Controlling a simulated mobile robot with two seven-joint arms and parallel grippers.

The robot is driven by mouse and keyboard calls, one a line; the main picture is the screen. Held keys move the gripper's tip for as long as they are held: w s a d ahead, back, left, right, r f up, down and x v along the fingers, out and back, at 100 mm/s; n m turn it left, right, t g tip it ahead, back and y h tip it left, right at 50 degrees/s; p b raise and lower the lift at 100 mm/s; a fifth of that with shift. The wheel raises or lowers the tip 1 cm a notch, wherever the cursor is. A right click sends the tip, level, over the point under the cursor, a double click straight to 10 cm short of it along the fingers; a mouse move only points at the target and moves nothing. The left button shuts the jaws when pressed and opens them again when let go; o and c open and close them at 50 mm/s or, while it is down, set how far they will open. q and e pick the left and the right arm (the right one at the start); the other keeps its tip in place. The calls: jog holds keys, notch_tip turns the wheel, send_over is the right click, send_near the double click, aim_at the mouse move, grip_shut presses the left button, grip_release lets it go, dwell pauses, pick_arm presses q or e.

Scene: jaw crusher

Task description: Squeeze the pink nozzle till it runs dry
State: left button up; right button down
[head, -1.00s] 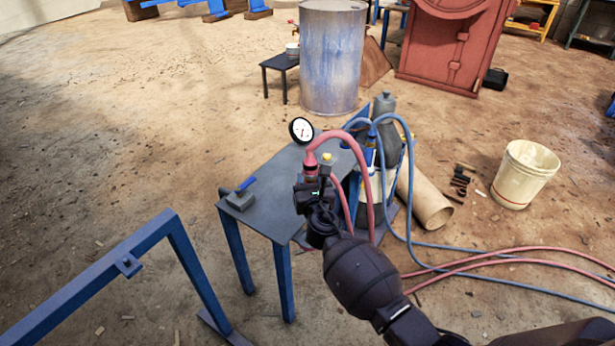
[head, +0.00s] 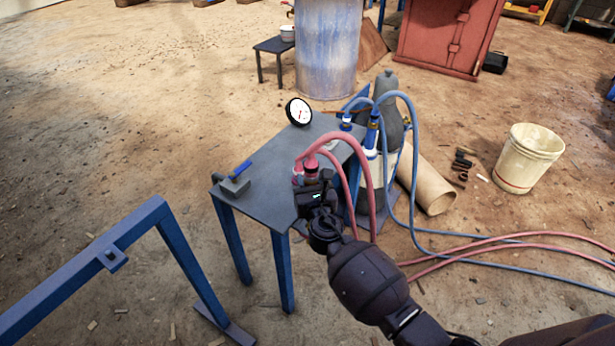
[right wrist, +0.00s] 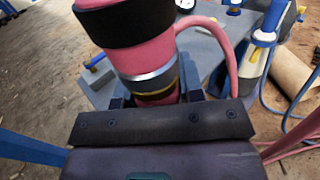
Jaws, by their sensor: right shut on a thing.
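The pink nozzle (head: 311,172) is held above the front right part of the dark table, with a pink hose looping away from it to the right. My right gripper (head: 312,192) is shut on it. In the right wrist view the nozzle (right wrist: 146,52) has a black band and a metal ring, and stands slightly tilted between the fingers of my right gripper (right wrist: 157,92). The fingers partly hide its lower end. Its mouth and any flow from it cannot be made out. My left gripper is not in view.
The dark table (head: 262,168) holds a grey block with a blue handle (head: 236,182) and a round white gauge (head: 299,112). Bottles with blue hoses (head: 372,160) crowd its right side. A blue frame (head: 150,225) stands front left. A cream bucket (head: 528,160) is at right.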

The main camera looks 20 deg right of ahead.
notch_tip(320, 180, down, 2)
jog(key=shift+f+b, duration=0.1)
jog(key=shift+b, duration=0.5)
jog(key=shift+f+b, duration=0.55)
jog(key=shift+f, duration=0.2)
jog(key=shift+f+b, duration=0.55)
jog(key=shift+f, duration=0.5)
jog(key=shift+f+b, duration=0.35)
jog(key=shift+b, duration=0.1)
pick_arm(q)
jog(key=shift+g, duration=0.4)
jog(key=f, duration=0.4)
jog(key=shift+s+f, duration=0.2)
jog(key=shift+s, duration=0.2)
pick_arm(e)
jog(key=shift+f, duration=0.1)
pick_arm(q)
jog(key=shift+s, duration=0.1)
pick_arm(e)
jog(key=c, duration=0.7)
grip_release()
